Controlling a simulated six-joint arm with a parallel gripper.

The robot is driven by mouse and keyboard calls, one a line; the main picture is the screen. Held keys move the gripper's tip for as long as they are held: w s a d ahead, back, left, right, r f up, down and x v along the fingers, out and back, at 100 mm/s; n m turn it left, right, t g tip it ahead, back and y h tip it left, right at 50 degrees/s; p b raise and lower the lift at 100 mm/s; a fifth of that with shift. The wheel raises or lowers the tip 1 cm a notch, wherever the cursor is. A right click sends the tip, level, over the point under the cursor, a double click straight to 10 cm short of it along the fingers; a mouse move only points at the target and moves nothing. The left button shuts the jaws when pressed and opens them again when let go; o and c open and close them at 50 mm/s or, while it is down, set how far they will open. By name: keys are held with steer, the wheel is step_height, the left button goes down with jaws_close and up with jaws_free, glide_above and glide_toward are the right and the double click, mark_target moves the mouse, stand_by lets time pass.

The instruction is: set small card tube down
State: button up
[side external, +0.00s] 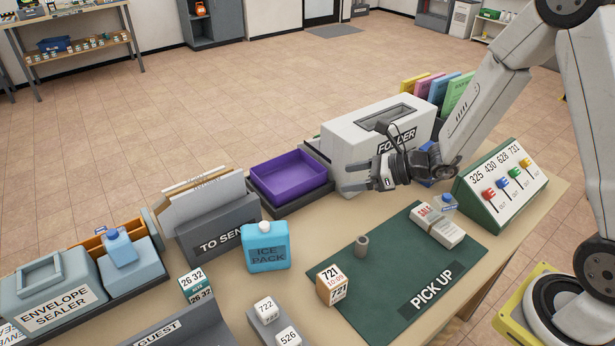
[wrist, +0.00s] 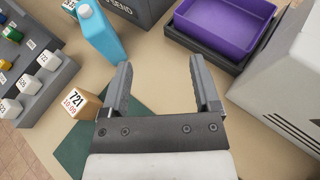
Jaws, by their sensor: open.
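The small card tube (side external: 361,246), a short grey-brown cylinder, stands upright on the green PICK UP mat (side external: 385,295) in the side view, near its back left part. My gripper (side external: 350,178) is open and empty. It is above and behind the tube, clear of it, beside the white FOLDER machine. A corner of the mat (wrist: 75,150) shows there at lower left. The tube does not show in the wrist view.
A blue ice pack (side external: 266,248), a purple tray (side external: 290,178) and the FOLDER machine (side external: 335,150) surround the work. The mat's middle is clear.

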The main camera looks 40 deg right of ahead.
steer(key=w+d+r+m+t+h, duration=0.1)
steer(key=d+r+m+h, duration=0.1)
steer(key=r, duration=0.3)
steer(key=w+d+r+m+t+h, duration=0.1)
steer(key=d+r+m+h, duration=0.1)
steer(key=r, duration=0.4)
steer(key=shift+w+m+t+h, duration=0.2)
steer(key=shift+m+t+h, duration=0.1)
steer(key=shift+m+h, duration=0.1)
